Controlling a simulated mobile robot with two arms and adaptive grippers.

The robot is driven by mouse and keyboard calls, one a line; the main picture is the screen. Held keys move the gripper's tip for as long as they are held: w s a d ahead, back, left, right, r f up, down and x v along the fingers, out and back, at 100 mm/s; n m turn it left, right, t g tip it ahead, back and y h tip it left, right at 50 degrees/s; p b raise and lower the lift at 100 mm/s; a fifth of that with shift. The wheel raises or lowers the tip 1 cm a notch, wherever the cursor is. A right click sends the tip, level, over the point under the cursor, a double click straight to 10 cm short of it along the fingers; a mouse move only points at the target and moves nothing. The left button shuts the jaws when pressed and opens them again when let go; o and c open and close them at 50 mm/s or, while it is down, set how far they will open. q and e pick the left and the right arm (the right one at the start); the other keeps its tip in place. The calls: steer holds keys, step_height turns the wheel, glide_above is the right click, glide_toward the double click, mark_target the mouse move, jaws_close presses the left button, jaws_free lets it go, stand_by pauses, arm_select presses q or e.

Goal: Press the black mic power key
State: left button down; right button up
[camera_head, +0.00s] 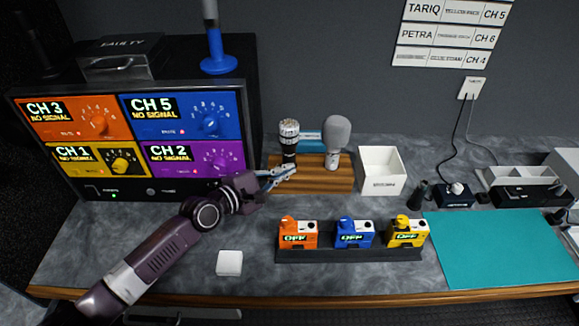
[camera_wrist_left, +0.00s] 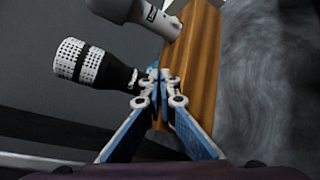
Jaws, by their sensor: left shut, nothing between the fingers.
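The black mic (camera_head: 289,154) with a silver mesh head stands upright on the left part of a wooden stand (camera_head: 335,183); it also shows in the left wrist view (camera_wrist_left: 118,74). I cannot make out its power key. A grey mic (camera_head: 336,145) stands to its right on the same stand, and shows in the left wrist view (camera_wrist_left: 150,16). My left gripper (camera_head: 292,171) is shut and empty, its tips by the lower part of the black mic, over the stand. In the left wrist view the fingertips (camera_wrist_left: 158,76) are beside the mic's lower body; I cannot tell whether they touch. My right gripper is out of view.
A channel monitor rack (camera_head: 68,182) stands left behind my left arm. A white open box (camera_head: 381,187) is right of the stand. A black tray (camera_head: 350,255) holds orange, blue and yellow devices in front. A white block (camera_head: 229,263) and teal mat (camera_head: 500,250) lie on the counter.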

arm_select(q)
steer(key=shift+s, duration=0.15)
steer(key=shift+s+p, duration=2.2)
steer(key=shift+s, duration=0.85)
steer(key=shift+f, duration=0.1)
